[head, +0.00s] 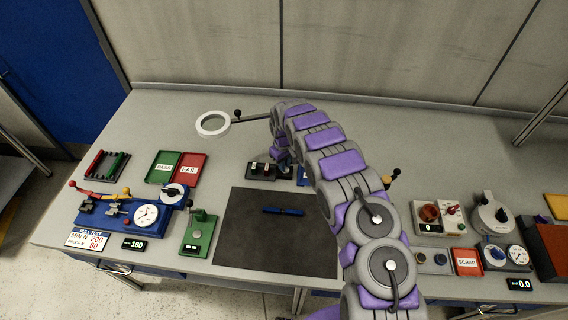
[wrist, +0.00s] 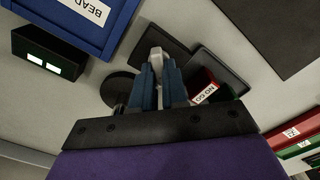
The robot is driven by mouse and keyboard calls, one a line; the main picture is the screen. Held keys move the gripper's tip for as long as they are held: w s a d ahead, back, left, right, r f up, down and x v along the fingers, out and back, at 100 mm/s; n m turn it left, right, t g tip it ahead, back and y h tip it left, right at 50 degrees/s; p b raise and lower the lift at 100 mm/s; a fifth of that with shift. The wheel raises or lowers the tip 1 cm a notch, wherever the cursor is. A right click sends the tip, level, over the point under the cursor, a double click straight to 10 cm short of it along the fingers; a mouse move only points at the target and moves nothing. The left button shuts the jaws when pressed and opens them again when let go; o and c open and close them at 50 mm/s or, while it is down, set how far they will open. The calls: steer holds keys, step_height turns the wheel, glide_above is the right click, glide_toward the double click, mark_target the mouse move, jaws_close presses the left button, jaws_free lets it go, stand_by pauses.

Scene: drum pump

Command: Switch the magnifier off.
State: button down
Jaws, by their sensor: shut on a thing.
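The magnifier shows in the head view as a white ring (head: 213,124) on a thin arm with a black knob (head: 238,112). The arm runs right and passes behind my own arm. I cannot tell whether its light is on. My gripper (head: 283,160) is low at the back of the bench, mostly hidden by my arm. In the wrist view my gripper (wrist: 158,88) has its blue-grey fingers closed around a narrow pale grey part (wrist: 155,60). A black round base (wrist: 119,90) lies beside the fingers. Whether the held part is the magnifier's switch, I cannot tell.
A red NO GO block (wrist: 205,88) stands close right of the fingers in the wrist view. A blue bin (wrist: 60,28) and a black box with lit windows (wrist: 45,60) are on the left. A dark mat (head: 245,240) with a blue pen lies in front.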

steer(key=shift+w+r, duration=0.15)
steer(key=shift+w, duration=0.05)
steer(key=c, duration=1.2)
jaws_free()
steer(key=shift+s+a, duration=0.1)
steer(key=shift+o, duration=0.2)
step_height(320, 180, up, 17)
steer(key=shift+p, duration=0.4)
